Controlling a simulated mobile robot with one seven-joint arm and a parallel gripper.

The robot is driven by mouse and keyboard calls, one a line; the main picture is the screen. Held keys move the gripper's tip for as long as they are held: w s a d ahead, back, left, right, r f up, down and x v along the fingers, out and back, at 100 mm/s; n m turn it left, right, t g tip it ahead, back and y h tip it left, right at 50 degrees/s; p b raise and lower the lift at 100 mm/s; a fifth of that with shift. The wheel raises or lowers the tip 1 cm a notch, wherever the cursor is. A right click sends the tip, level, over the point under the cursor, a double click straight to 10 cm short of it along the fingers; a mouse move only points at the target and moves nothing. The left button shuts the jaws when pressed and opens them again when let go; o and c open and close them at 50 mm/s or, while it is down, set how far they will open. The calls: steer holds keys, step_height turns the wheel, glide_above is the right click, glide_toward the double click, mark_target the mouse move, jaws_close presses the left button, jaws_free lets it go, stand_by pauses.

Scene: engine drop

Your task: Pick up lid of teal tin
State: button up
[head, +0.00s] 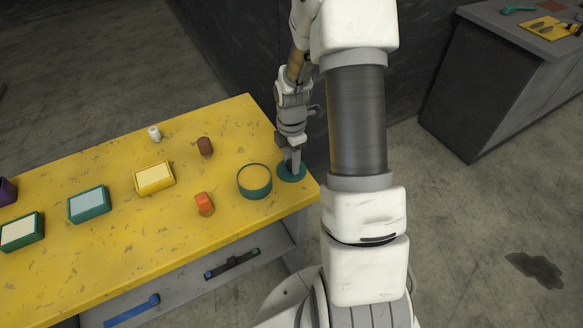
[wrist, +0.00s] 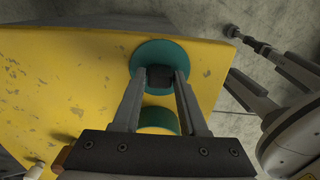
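The lid (head: 291,171) is a flat teal disc at the right corner of the yellow table, beside the tin. In the wrist view, the lid (wrist: 151,53) has a dark block-like knob (wrist: 160,77) on top. My gripper (head: 291,163) points down over the lid. In the wrist view, the fingers of my gripper (wrist: 160,74) stand on both sides of the knob, which fills the gap between them. The lid looks level; I see no clear gap under it. The teal tin (head: 255,188) stands open just left of the lid, and shows partly in the wrist view (wrist: 157,113) between the fingers.
The yellow table (head: 110,245) also holds an orange block (head: 204,203), a brown piece (head: 205,146), a yellow box (head: 154,178), teal boxes (head: 89,204) and a white piece (head: 154,133). The table's edge is close to the lid. A grey cabinet (head: 495,90) stands at the right.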

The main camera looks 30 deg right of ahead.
jaws_close()
steer(key=shift+r, duration=0.1)
